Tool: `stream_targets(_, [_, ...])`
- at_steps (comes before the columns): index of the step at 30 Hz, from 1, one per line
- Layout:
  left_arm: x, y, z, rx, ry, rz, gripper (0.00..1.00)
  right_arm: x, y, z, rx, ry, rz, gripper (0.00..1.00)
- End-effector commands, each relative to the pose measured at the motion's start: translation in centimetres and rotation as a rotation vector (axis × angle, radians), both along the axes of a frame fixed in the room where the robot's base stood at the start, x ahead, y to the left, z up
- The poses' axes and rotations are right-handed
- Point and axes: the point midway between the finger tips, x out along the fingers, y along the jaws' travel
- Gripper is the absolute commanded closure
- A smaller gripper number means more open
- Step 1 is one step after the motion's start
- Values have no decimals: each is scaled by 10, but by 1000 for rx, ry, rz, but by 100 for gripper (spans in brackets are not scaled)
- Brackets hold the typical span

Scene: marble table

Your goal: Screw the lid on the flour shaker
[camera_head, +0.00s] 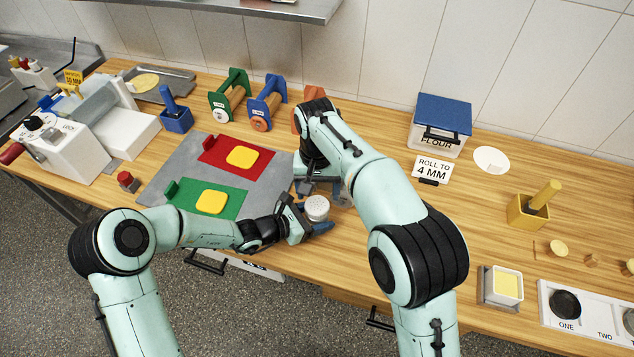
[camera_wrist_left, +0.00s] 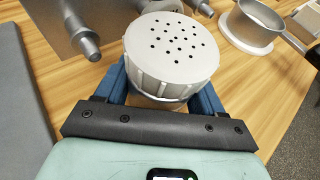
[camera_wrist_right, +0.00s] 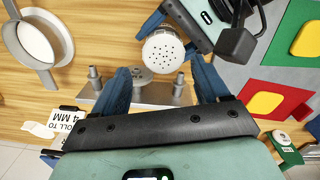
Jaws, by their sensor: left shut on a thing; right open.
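The flour shaker (camera_head: 317,209) is white and round, with a perforated top. I cannot tell how tight the lid is. My left gripper (camera_head: 306,217) is shut on the shaker, with blue fingers on either side of its body. My right gripper (camera_wrist_right: 165,80) is open and empty. It is close to the shaker, which shows beyond its fingers in the right wrist view (camera_wrist_right: 163,52). In the head view my right arm partly hides this spot.
A grey metal fixture with pegs (camera_wrist_right: 150,94) stands beside the shaker. A metal ring with a handle (camera_wrist_left: 250,25) is near it. A grey mat with red and green boards (camera_head: 212,203) lies left. The flour bin (camera_head: 440,126) and a sign (camera_head: 432,170) stand behind, right.

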Motion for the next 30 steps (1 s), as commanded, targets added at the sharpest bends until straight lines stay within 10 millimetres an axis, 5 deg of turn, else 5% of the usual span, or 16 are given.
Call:
stream_targets(7, [0,0,0,0,0,0,100,3,3,15,17,-34,-246,25])
stream_targets(19, [0,0,0,0,0,0,100,3,3,14,17,-35,-264,25])
stream_targets(30, [0,0,0,0,0,0,100,3,2,-33,14,-32,-263,25])
